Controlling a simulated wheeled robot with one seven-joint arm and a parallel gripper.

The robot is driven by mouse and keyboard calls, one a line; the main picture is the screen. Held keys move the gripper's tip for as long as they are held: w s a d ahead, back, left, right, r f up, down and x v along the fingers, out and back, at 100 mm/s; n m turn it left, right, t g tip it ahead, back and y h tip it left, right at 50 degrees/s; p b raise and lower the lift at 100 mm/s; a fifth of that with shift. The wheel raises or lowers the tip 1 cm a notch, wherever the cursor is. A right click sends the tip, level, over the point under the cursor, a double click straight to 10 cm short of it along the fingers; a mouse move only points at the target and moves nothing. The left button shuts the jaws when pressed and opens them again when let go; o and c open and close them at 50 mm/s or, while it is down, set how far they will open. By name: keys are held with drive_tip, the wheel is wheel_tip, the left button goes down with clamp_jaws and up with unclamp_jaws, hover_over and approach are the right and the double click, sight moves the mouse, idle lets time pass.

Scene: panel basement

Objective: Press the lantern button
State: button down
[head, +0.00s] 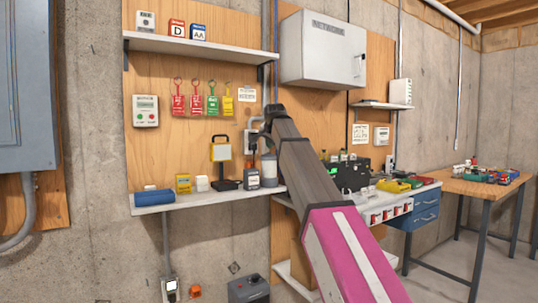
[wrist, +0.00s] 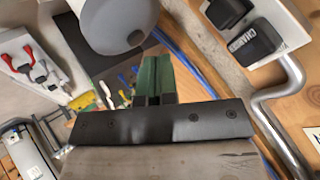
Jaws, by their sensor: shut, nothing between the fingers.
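The lantern (head: 221,152), with a yellow-framed pale lamp face, stands upright on a dark base on the wall shelf in the head view. I cannot make out its button. My gripper (head: 262,136) is at the far end of my raised arm, to the right of the lantern and apart from it, in front of the wall. Its fingers are partly hidden there. In the wrist view my gripper (wrist: 156,65) is shut and empty. I cannot pick out the lantern for certain in the wrist view.
Colored tags (head: 195,100) hang above. A workbench (head: 405,190) stands at right. In the wrist view, black plugs (wrist: 250,35) and a metal conduit (wrist: 275,100) lie right.

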drive_tip(key=shift+f, duration=0.8)
idle(0.8)
drive_tip(key=shift+r, duration=0.8)
drive_tip(key=shift+r, duration=0.1)
drive_tip(key=shift+r, duration=2.45)
